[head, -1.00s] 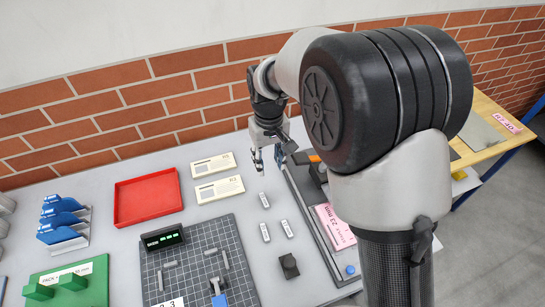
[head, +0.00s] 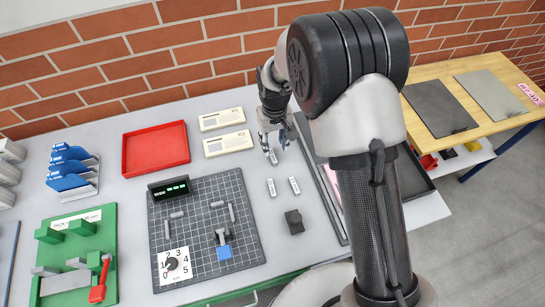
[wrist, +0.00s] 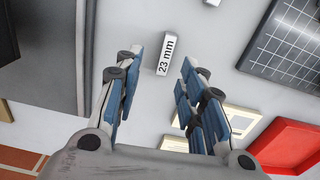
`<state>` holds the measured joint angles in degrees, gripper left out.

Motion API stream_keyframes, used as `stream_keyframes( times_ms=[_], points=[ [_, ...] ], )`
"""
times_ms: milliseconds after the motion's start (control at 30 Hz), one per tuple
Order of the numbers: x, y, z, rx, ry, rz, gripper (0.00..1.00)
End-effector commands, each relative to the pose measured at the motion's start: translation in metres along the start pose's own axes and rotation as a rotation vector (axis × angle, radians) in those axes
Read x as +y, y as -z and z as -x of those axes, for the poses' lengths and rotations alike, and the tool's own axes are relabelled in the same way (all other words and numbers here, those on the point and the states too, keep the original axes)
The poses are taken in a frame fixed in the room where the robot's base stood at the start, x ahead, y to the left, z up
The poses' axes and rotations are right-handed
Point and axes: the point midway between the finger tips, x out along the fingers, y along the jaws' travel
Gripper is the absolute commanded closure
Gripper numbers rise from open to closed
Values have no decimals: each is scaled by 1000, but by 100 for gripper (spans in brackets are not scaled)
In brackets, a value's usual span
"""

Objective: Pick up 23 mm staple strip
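The 23 mm staple strip (wrist: 167,54) is a small pale block with "23 mm" printed on it. It lies on the grey table. In the wrist view it sits between and just beyond the fingertips of my gripper (wrist: 160,70), which is open with blue-padded fingers spread on both sides. No finger visibly touches it. In the head view my gripper (head: 276,146) points down at the farthest of the small strips, and its fingers partly hide that strip. Two similar strips, a left one (head: 271,188) and a right one (head: 294,185), lie nearer the front; their labels are unreadable.
A red tray (head: 155,170) and two cream boxes, one of them here (head: 228,143), lie left of my gripper. A dark gridded mat (head: 245,252) with small parts and a black block (head: 294,221) are nearer the front. A dark tray edge runs close on the right.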

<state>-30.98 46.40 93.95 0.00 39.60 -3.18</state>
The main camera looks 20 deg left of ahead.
Motion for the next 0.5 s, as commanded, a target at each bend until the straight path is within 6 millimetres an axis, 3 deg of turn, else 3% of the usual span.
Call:
stream_keyframes(
  times_ms=[333,500],
  points=[
    [-7,1,-46,-4,0,0,63],
    [-7,2,-51,0,0,0,63]
  ],
)
